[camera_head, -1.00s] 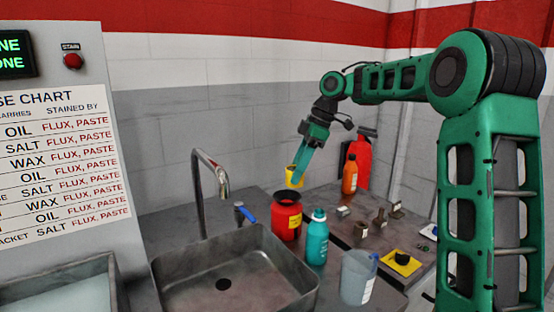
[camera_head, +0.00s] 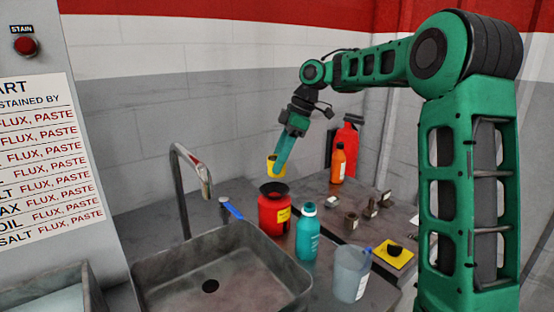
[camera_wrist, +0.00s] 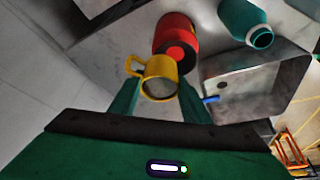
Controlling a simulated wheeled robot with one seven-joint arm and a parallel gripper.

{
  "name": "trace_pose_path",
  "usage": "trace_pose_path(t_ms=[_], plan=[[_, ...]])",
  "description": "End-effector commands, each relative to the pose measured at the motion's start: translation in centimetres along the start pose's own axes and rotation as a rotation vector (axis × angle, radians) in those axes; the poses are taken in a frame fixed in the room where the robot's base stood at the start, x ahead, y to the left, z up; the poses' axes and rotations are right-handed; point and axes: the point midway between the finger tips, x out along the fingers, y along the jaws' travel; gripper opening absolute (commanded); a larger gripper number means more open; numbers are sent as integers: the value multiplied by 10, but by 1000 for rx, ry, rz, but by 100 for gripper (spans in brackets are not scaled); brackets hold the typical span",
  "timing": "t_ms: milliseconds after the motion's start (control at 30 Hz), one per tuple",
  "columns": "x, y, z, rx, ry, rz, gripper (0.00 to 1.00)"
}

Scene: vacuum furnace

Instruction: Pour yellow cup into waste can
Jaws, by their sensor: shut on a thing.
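The yellow cup (camera_head: 271,166) is held at the tip of my gripper (camera_head: 284,160), just above the waste can. In the wrist view the cup (camera_wrist: 160,77) sits between the two green fingers of my gripper (camera_wrist: 158,92), its handle to the left and its open mouth showing greyish contents or interior. The waste can (camera_head: 272,214) is red with a yellow label and a black funnel-like top, standing behind the sink. It also shows in the wrist view (camera_wrist: 172,34), beyond the cup. The cup looks nearly upright; I cannot tell its exact tilt.
A teal bottle (camera_head: 307,236) stands right of the can, with a clear beaker (camera_head: 350,274) in front. A faucet (camera_head: 181,190) rises behind the sink (camera_head: 220,275). An orange bottle (camera_head: 338,163) and a red extinguisher (camera_head: 346,138) stand behind at right.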

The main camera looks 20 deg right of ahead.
Motion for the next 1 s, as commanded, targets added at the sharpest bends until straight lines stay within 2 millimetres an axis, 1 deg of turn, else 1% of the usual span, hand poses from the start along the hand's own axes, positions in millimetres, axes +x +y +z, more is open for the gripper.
trace_pose_path(t_ms=[767,800,1000], plan=[[13,0,6,1,-1,1,12],[14,-2,3,-9,-9,18,12],[16,-2,4,-46,-61,114,12]])
